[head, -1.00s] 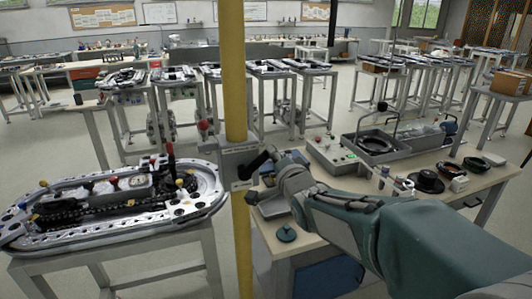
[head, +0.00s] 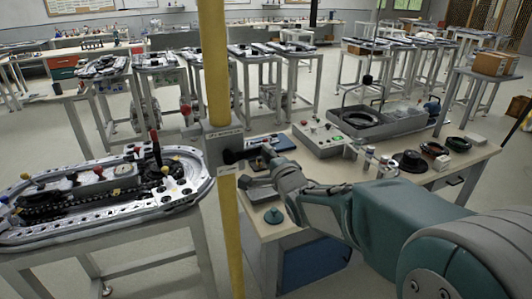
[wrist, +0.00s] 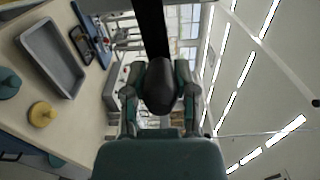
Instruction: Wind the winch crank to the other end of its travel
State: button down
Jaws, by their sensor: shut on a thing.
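The winch is a grey box (head: 222,138) mounted on a yellow post (head: 214,65) at the centre-left of the head view. My gripper (head: 240,156) is at the lower right of this box, at the crank. In the wrist view my gripper (wrist: 160,92) is shut on the dark rounded crank handle (wrist: 160,95), with one finger on each side. The black crank arm (wrist: 150,28) runs from the handle to the top of the wrist view. In the head view, the crank is small and partly hidden by my gripper.
A metal oval track (head: 100,215) on a stand is left of the post. A wooden workbench (head: 325,172) on the right holds a control box (head: 322,138), a grey tray (head: 385,125) and several small items. Open floor lies behind the post.

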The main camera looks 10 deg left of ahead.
jog(key=shift+f, duration=0.35)
jog(key=shift+c, duration=2.1)
grip_release()
jog(key=shift+r, duration=0.15)
jog(key=v, duration=1.2)
